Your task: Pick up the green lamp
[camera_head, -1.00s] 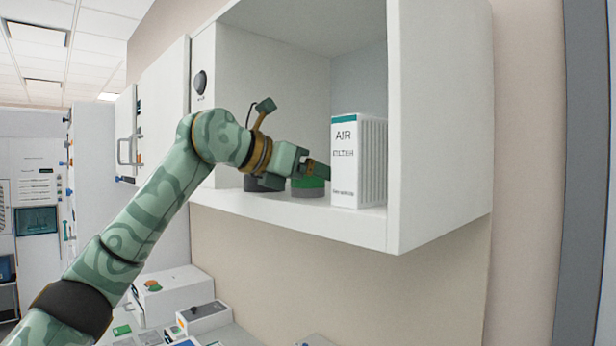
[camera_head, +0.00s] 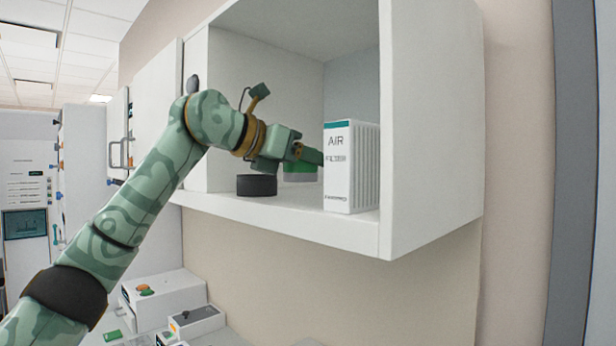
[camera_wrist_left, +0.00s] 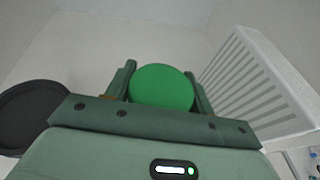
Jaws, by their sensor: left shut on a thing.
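The green lamp (camera_head: 300,172) is a short, round green piece inside the open wall cabinet, held a little above the shelf. From above, in the left wrist view, it shows as a green disc (camera_wrist_left: 162,88) between two fingers. My left gripper (camera_head: 308,156) is shut on it, with one finger at each side. My fingers hide part of its top in the head view. My right gripper is not in view.
A white air filter box (camera_head: 350,170) stands just right of the lamp, close to my fingers. A black round piece (camera_head: 257,186) sits on the shelf to the left. The cabinet's right wall (camera_head: 430,150) and shelf edge (camera_head: 290,220) bound the space.

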